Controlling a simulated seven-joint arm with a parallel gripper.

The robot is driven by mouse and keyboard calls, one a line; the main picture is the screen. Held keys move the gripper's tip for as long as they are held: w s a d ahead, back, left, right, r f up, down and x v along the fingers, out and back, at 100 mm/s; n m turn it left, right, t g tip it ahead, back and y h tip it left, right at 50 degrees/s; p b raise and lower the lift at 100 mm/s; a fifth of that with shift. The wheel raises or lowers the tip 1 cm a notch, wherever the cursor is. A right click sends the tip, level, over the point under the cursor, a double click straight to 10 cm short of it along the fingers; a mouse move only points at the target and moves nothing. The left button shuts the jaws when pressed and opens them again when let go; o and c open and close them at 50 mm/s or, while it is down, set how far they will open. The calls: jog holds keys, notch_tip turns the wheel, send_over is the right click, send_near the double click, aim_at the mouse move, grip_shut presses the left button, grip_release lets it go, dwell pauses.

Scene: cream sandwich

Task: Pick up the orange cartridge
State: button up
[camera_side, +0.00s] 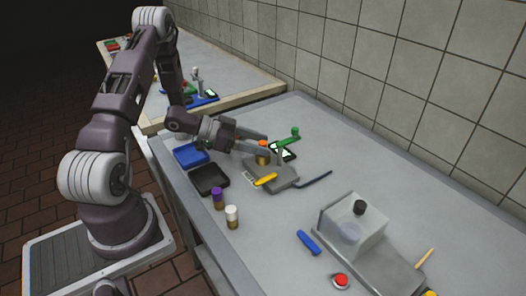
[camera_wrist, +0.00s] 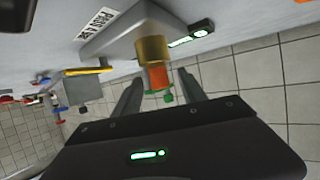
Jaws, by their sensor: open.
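The orange cartridge (camera_side: 262,146) stands upright by the grey device (camera_side: 284,180) with the yellow handle, with its orange end up and a brass-coloured body below. In the wrist view the orange cartridge (camera_wrist: 153,49) shows its brass body farther away and its orange end closer to me. My gripper (camera_side: 261,143) is open, with its fingers reaching to the orange cartridge. In the wrist view my gripper (camera_wrist: 160,76) has a finger on each side of the orange end, with gaps visible. I cannot tell how far down the fingers reach.
Blue (camera_side: 190,155) and black (camera_side: 209,179) trays lie left of the device. Purple-topped (camera_side: 217,198) and white-topped (camera_side: 232,216) cartridges stand near the table edge. A green lever (camera_side: 290,138) rises close behind my gripper. A clear box (camera_side: 352,228) stands at right.

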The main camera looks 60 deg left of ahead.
grip_shut()
